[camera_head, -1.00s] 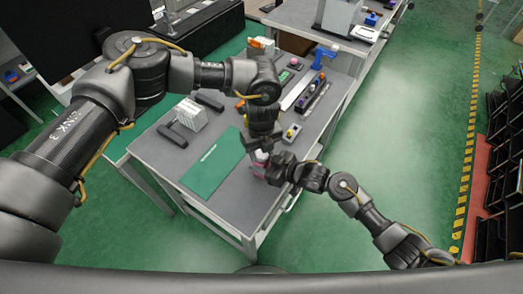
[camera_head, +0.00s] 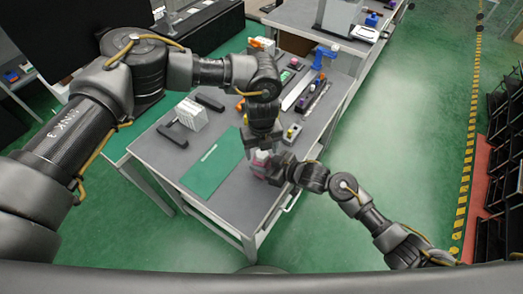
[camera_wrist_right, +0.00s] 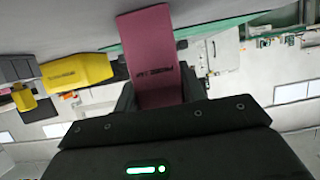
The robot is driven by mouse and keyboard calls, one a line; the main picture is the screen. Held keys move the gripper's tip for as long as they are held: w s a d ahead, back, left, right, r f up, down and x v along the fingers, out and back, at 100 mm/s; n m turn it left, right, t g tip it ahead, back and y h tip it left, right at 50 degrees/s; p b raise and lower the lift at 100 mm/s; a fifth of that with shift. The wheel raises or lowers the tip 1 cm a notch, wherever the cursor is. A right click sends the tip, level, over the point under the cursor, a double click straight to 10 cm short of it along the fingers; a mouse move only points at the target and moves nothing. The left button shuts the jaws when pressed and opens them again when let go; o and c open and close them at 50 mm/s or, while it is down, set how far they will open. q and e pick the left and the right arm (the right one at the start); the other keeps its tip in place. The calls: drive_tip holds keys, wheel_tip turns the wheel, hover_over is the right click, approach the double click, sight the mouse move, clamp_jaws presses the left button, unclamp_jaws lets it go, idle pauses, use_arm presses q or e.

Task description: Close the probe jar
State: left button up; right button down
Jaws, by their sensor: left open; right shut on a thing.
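The probe jar (camera_head: 259,169) shows as a pink body with a pale top at the near right part of the table. In the right wrist view its dark pink side (camera_wrist_right: 150,55) carries upside-down lettering. My right gripper (camera_head: 272,172) is shut on it from the right. My left gripper (camera_head: 261,145) points down just above the pale top and is open. The gap between its fingers and the top is too small to judge. Whether the pale top is a seated lid cannot be told.
A green mat (camera_head: 212,167) lies left of the jar on the grey table (camera_head: 150,150). A small block with a yellow top (camera_head: 291,133) stands close behind to the right. A white rack (camera_head: 191,114) and black handles stand farther left.

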use_arm(q)
drive_tip(key=shift+r, duration=1.8)
drive_tip(key=shift+c, duration=0.4)
wheel_tip(320, 180, up, 2)
drive_tip(key=shift+w+r+n, duration=0.1)
drive_tip(key=shift+r+n, duration=0.1)
drive_tip(key=shift+n, duration=0.7)
drive_tip(key=shift+r+n, duration=0.55)
drive_tip(key=shift+n, duration=0.15)
drive_tip(key=shift+f, duration=4.05)
